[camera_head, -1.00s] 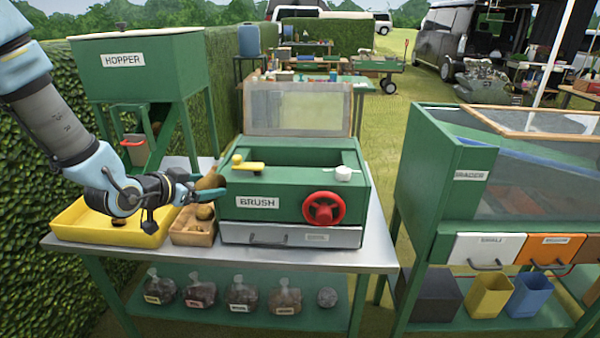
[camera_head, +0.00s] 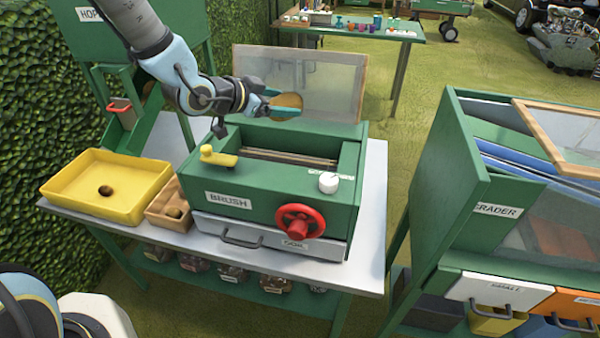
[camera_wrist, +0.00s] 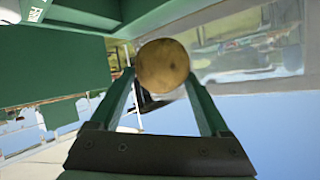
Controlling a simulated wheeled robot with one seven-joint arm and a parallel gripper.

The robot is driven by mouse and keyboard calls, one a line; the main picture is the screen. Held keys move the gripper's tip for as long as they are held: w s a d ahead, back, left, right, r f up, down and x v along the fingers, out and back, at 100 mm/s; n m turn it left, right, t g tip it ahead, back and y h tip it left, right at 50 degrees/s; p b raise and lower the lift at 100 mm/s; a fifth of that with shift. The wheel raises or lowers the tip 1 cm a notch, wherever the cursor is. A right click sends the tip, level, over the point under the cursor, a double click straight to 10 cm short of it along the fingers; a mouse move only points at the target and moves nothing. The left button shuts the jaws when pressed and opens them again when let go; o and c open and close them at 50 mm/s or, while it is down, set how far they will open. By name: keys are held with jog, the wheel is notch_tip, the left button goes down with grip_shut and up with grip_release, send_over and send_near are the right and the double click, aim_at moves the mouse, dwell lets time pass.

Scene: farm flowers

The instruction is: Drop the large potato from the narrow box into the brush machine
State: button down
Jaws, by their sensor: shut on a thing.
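My gripper (camera_head: 286,106) is shut on a large brown potato (camera_head: 288,100) and holds it above the back of the brush machine (camera_head: 262,192), in front of its raised clear lid. In the wrist view the potato (camera_wrist: 163,65) sits between the two finger ends. The green brush machine has an open top with brush rollers (camera_head: 290,157) showing inside. A yellow lever is at its left and a red handwheel on its front.
A yellow tray (camera_head: 85,206) with one small potato lies left of the narrow box. The raised lid (camera_head: 330,85) stands behind the machine opening. The green hopper (camera_head: 92,50) is at the back left, the grader (camera_head: 480,190) at the right.

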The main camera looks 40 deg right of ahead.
jog(key=shift+d+f, duration=0.1)
jog(key=shift+f, duration=0.05)
notch_tip(320, 180, down, 6)
jog(key=b, duration=0.3)
jog(key=shift+r, duration=0.2)
grip_release()
jog(key=b+v, duration=0.2)
jog(key=v, duration=0.8)
jog(key=shift+a, duration=0.4)
jog(key=shift+r, duration=0.15)
